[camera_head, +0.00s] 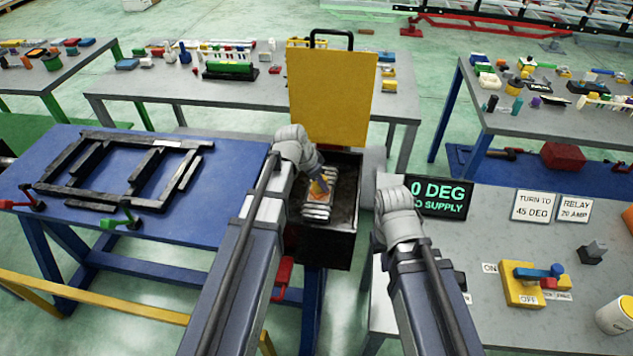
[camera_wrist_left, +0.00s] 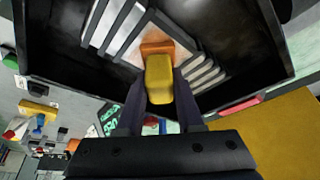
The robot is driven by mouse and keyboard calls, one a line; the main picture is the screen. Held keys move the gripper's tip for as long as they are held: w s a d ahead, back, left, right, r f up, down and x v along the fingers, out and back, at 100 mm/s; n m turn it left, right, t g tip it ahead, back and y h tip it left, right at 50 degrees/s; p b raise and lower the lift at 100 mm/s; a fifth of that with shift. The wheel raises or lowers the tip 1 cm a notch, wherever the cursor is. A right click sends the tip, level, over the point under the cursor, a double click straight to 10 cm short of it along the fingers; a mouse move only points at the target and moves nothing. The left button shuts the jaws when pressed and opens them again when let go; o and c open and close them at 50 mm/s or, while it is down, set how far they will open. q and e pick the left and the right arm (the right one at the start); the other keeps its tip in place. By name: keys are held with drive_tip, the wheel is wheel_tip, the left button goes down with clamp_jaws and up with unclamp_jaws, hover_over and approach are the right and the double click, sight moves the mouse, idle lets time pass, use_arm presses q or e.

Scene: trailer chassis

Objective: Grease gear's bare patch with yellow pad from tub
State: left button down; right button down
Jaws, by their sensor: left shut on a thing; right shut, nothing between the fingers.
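My left gripper (camera_head: 318,184) is shut on the yellow pad (camera_wrist_left: 159,79) and reaches down into the open black box. The grey, ridged gear (camera_head: 317,213) lies in this box; its ridges (camera_wrist_left: 205,70) also show in the left wrist view. An orange patch (camera_wrist_left: 157,47) on the gear is right at the pad's tip; whether the pad touches it I cannot tell. A white tub (camera_head: 615,314) with a yellowish top stands at the right edge of the head view. My right gripper (camera_head: 398,205) is shut and empty at the right bench's left edge, its fingers mostly hidden.
The box (camera_head: 325,250) has a raised yellow lid (camera_head: 332,95) behind my left gripper. A blue table (camera_head: 200,215) with a black frame stands left. The right bench (camera_head: 480,230) holds a lit display (camera_head: 437,196), signs and a yellow switch (camera_head: 523,287).

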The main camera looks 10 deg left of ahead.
use_arm(q)
drive_tip(key=shift+d, duration=0.15)
drive_tip(key=shift+d+f, duration=0.1)
drive_tip(key=shift+d, duration=1.5)
drive_tip(key=shift+w, duration=0.1)
drive_tip(key=shift+a, duration=1.8)
drive_tip(key=shift+a, duration=0.1)
